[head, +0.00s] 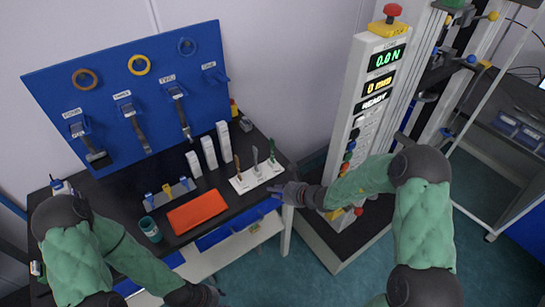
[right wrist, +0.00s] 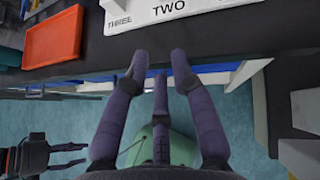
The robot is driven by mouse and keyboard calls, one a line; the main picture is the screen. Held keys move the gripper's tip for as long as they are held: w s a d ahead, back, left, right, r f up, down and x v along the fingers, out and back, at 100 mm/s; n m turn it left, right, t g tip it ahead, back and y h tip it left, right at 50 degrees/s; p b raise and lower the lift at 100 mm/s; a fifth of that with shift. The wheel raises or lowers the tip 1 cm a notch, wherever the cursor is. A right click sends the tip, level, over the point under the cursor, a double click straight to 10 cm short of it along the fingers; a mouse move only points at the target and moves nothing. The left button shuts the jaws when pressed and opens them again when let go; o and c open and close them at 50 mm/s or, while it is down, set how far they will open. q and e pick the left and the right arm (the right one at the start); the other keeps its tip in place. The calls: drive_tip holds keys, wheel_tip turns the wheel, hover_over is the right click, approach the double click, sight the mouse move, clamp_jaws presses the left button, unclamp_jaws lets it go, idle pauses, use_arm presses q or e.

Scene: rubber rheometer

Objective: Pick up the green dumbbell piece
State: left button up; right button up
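The green dumbbell piece (head: 272,151) stands upright at the right end of a white holder (head: 246,186) on the black table. A grey piece (head: 255,157) and a brown piece (head: 237,163) stand left of it. My right gripper (head: 279,193) is at the table's front edge, just in front of the holder and apart from the green piece. In the right wrist view its fingers (right wrist: 159,62) are spread and empty, below the holder's labels "THREE" and "TWO"; the pieces are out of that view. My left gripper (head: 212,293) is low at the bottom; its fingers look parted in the right wrist view (right wrist: 75,154).
An orange tray (head: 197,212) lies left of the holder, with a teal cup (head: 150,228) beyond it. White blocks (head: 208,152) stand behind. A blue tool board (head: 130,95) rises at the back. The tall test machine (head: 365,110) stands at the right.

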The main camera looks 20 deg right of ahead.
sight(272, 155)
drive_tip(key=w+d+r+m+t+h+p, duration=0.1)
drive_tip(key=w+d+r+m+t+h, duration=0.1)
drive_tip(key=w+d+r+m+t, duration=0.35)
drive_tip(key=shift+n+g, duration=0.65)
drive_tip(key=shift+g, duration=0.2)
drive_tip(key=w, duration=0.1)
drive_tip(key=w+a, duration=0.1)
drive_tip(key=w, duration=0.1)
drive_tip(key=w+b, duration=0.1)
drive_tip(key=w, duration=0.1)
drive_tip(key=shift+a+f, duration=0.1)
drive_tip(key=shift+a, duration=0.25)
drive_tip(key=x, duration=0.2)
drive_tip(key=b+x, duration=0.1)
drive_tip(key=x, duration=0.1)
drive_tip(key=shift+a+f, duration=0.15)
drive_tip(key=shift+f, duration=0.2)
drive_tip(key=shift+w+a, duration=0.1)
drive_tip(key=shift+w, duration=0.25)
clamp_jaws()
